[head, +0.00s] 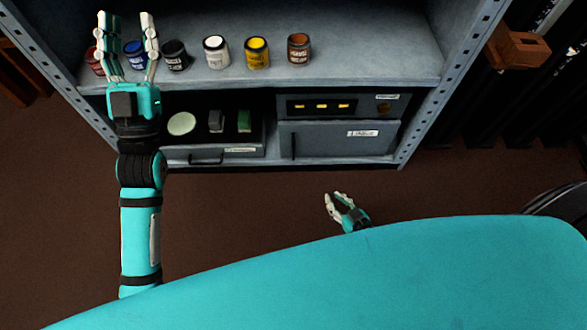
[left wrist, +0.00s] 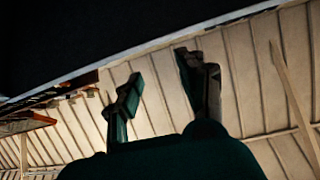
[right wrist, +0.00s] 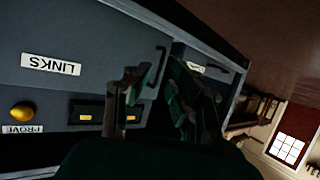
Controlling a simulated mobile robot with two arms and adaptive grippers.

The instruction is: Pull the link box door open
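The link box door (head: 335,146) is a grey panel at the lower right of the shelf unit, with a white label and a dark upright handle (head: 293,146) near its left edge. It looks shut. In the right wrist view the door (right wrist: 85,45) appears upside down with its "LINKS" label, and the handle (right wrist: 160,66) shows just beyond my fingers. My right gripper (head: 333,195) is open and empty, low in front of the shelf, apart from the handle. My left gripper (head: 125,17) is open and empty, raised over the upper shelf's left end.
Several paint pots, including a yellow one (head: 256,52), stand on the upper shelf (head: 360,62). Above the door is a panel with yellow lights (head: 322,106) and a round knob (head: 384,108). A drawer or tray (head: 200,152) lies left of the door. Floor in front is clear.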

